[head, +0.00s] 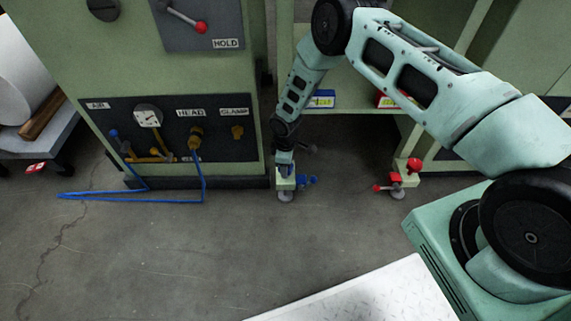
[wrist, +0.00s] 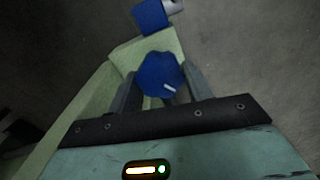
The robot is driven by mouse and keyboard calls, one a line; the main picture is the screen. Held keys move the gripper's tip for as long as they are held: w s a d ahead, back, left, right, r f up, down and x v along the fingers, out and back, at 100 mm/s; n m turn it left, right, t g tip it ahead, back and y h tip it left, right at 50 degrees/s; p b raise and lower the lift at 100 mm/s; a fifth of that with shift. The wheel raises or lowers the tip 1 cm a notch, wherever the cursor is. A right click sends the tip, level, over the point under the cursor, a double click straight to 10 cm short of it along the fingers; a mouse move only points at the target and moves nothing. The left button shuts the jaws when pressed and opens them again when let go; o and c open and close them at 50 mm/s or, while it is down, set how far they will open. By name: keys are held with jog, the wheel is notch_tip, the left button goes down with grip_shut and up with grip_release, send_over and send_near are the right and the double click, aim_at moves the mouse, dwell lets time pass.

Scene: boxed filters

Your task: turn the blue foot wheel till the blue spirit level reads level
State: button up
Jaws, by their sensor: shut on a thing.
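The blue foot wheel (wrist: 160,74) sits between the two fingers of my gripper (wrist: 158,88) in the wrist view. The fingers are shut on its sides. A white mark on the wheel points toward the lower right. In the head view my gripper (head: 285,170) reaches down onto the left foot, hiding most of the wheel. A blue part (head: 307,181) sticks out to the right of that foot and shows beyond the wheel in the wrist view (wrist: 151,17). The blue spirit level (head: 321,99) with a yellow face is on the frame's ledge; its bubble is too small to read.
A red foot wheel (head: 414,164) and red side part (head: 384,187) are on the right foot. A red level (head: 387,102) is partly behind my arm. A green cabinet (head: 180,80) stands left, with a blue hose (head: 130,195) on the floor. Open floor lies in front.

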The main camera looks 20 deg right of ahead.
jog(key=o, duration=1)
jog(key=shift+c, duration=0.2)
jog(key=shift+r, duration=0.1)
notch_tip(320, 180, up, 12)
jog(key=p, duration=0.4)
